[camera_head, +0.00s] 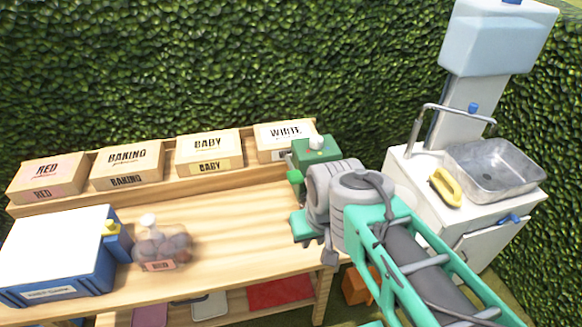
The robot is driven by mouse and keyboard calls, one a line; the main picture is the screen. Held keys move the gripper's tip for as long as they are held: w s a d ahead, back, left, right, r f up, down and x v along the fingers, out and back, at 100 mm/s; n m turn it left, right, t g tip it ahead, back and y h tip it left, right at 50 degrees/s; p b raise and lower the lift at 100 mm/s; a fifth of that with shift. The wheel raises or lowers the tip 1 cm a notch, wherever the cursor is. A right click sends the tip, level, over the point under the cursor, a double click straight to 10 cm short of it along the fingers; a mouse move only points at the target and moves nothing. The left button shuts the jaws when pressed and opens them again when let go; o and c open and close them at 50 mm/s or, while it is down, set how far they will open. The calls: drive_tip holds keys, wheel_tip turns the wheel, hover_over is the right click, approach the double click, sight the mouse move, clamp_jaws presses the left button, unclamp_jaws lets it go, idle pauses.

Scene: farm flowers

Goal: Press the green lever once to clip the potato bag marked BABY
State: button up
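A green device (315,150) stands at the right end of the wooden bench, partly hidden behind my arm. A round green knob (295,177) sticks out at its left side; it may be the lever, but I cannot tell for sure. A clear bag of potatoes (160,245) with a pale top stands on the bench at the left, well apart from the device. My gripper (308,228) is over the bench's right end, just below and in front of the device. Its fingers are largely hidden, and I see nothing held.
Boxes marked RED (48,178), BAKING (127,165), BABY (209,151) and WHITE (285,138) line the back ledge. A blue and white box (58,250) stands left of the bag. The bench middle is clear. A sink unit (490,180) stands at the right.

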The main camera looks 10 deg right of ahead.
clamp_jaws()
idle(1.1)
